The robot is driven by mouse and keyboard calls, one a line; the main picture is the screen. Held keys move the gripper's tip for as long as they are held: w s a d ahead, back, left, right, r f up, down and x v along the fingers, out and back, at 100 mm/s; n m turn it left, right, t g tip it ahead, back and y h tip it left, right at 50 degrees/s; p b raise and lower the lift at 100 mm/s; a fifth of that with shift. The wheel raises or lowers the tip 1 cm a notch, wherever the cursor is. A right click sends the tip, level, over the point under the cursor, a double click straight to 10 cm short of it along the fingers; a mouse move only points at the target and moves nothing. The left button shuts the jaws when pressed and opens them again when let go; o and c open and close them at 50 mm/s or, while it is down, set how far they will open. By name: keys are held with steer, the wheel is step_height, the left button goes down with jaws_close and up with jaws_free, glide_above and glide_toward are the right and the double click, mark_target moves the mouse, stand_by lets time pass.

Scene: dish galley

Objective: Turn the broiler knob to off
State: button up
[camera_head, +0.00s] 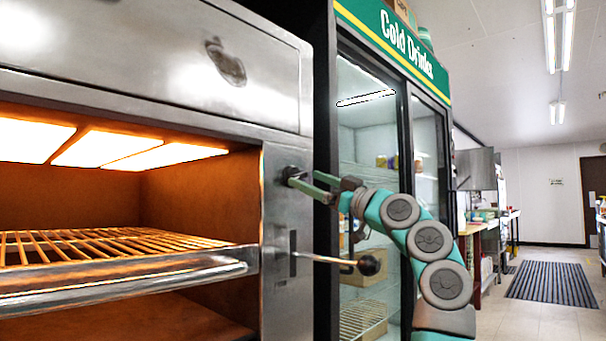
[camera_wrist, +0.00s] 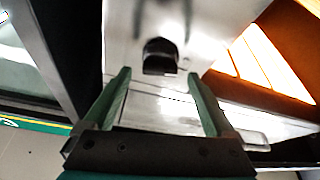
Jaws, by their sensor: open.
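The broiler (camera_head: 283,225) is a steel unit on the left, its cavity glowing orange. Its small dark knob (camera_head: 291,174) sits on the right front panel, and shows in the wrist view (camera_wrist: 160,56) as a black knob beyond the fingertips. My gripper (camera_head: 308,182) reaches in from the right with two green fingers by the knob. In the wrist view, my gripper (camera_wrist: 159,74) is open, with one finger each side of the knob's line and nothing held. I cannot tell whether the fingers touch the knob. No knob marking is readable.
A lever with a dark ball end (camera_head: 370,263) sticks out from the panel below my gripper. The wire rack (camera_head: 110,245) lies in the broiler. A drinks cooler (camera_head: 372,130) stands behind my arm. Open floor (camera_head: 530,315) with a dark mat (camera_head: 553,284) lies at right.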

mark_target(290, 171)
steer(key=shift+x, duration=1.15)
steer(key=c, duration=1.4)
